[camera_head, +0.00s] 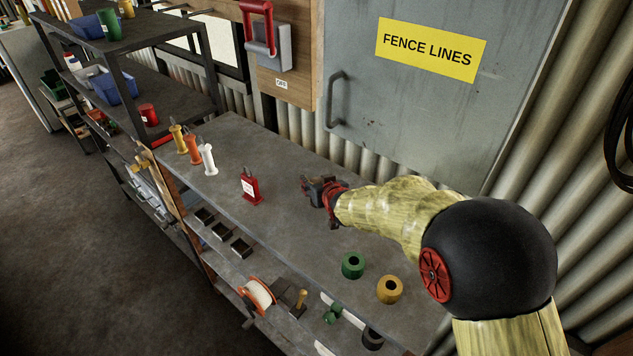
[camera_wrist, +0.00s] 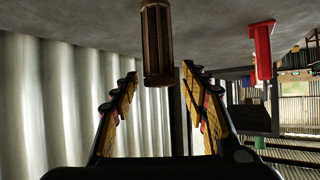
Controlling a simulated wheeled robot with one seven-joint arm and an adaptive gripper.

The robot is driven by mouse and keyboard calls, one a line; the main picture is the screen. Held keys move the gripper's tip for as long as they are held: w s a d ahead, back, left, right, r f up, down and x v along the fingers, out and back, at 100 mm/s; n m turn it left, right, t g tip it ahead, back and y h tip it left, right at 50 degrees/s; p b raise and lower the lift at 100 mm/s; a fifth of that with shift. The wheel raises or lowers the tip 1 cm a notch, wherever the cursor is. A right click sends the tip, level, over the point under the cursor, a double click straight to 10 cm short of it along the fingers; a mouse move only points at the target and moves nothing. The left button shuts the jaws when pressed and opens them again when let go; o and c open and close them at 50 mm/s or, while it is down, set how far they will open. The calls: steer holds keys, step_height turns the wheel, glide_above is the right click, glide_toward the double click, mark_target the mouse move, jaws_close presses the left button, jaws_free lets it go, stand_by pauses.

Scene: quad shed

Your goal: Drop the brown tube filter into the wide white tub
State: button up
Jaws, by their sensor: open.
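The brown tube filter (camera_wrist: 156,40) shows in the wrist view as a ribbed brown cylinder at the top centre, against the grey bench top. In that picture, which looks upside down, its lower end lies in line with the gap between the fingertips of my gripper (camera_wrist: 158,72). The fingers are apart, with no visible contact on the filter. In the head view my gripper (camera_head: 311,188) is low over the middle of the bench; I cannot make out the filter there. I cannot make out a wide white tub in either view.
A grey door and corrugated wall back the bench.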

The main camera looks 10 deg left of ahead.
steer(key=b+v, duration=0.1)
steer(key=v, duration=1.1)
steer(key=shift+b, duration=0.4)
steer(key=shift+d, duration=0.1)
